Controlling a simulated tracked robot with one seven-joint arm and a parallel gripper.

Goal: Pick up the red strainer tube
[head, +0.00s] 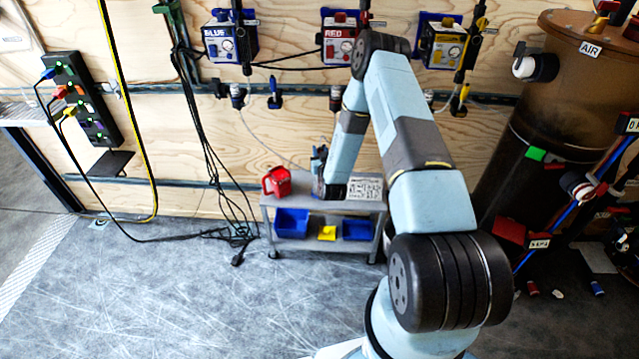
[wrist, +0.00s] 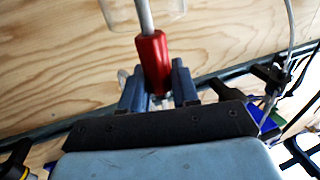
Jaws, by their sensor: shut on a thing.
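The red strainer tube (wrist: 153,60) is a short red cylinder with a grey rod running up from its upper end, seen in the wrist view. My gripper (wrist: 158,88) is shut on the lower part of the tube, one grey-blue finger on each side. A clear, see-through part lies around the rod at the top edge of the wrist view. In the head view my arm hides most of the gripper, and I cannot make out the tube there.
A grey cart (head: 267,203) stands by the plywood wall, with a red container (head: 276,181) on top and blue bins (head: 291,223) below. Labelled blue, red (head: 340,40) and yellow units hang on the wall. A brown tank (head: 540,120) stands right. Cables hang at left; the front floor is clear.

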